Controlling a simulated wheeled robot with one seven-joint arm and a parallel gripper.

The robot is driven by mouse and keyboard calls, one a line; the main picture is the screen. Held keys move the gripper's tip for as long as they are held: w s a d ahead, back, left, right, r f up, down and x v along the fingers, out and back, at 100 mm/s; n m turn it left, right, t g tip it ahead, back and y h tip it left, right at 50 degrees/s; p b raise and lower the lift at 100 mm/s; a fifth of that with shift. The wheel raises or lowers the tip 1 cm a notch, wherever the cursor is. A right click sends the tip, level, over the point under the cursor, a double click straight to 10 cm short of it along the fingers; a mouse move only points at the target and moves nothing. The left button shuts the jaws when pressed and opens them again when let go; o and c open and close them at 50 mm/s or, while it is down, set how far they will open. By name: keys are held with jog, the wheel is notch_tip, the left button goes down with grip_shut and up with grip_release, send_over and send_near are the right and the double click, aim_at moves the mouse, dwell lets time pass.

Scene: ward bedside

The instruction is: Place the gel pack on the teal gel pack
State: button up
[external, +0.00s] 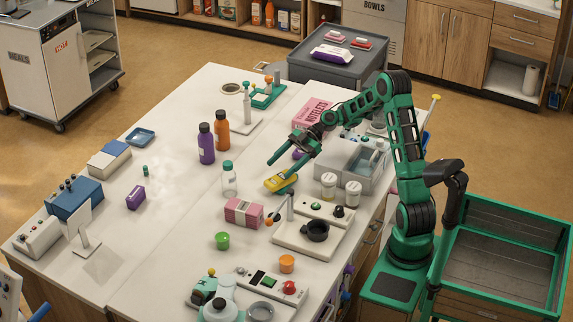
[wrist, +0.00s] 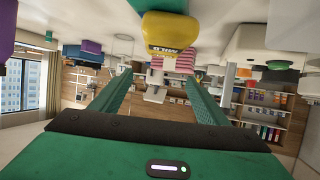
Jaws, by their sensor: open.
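A yellow pack with dark lettering (external: 279,183), which looks like the gel pack, lies on top of a teal pack (external: 289,189), the teal gel pack, near the table's middle right. It sits slightly tilted, with teal showing past its edge. In the wrist view, which is upside down, the yellow pack (wrist: 170,36) rests against the teal one (wrist: 161,5). My gripper (external: 283,153) is open and empty, just above and behind the packs in the external view. In the wrist view its two fingers (wrist: 157,80) are apart, with nothing between them; the yellow pack is clear of them.
A clear bottle with a teal cap (external: 229,180) and a pink box (external: 243,211) stand left of the packs. Two white-lidded jars (external: 328,186) stand to the right, beside a grey bath unit (external: 350,160). A pink labelled box (external: 313,112) is behind. The table's left middle has free room.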

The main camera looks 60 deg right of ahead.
jog(key=shift+r, duration=1.35)
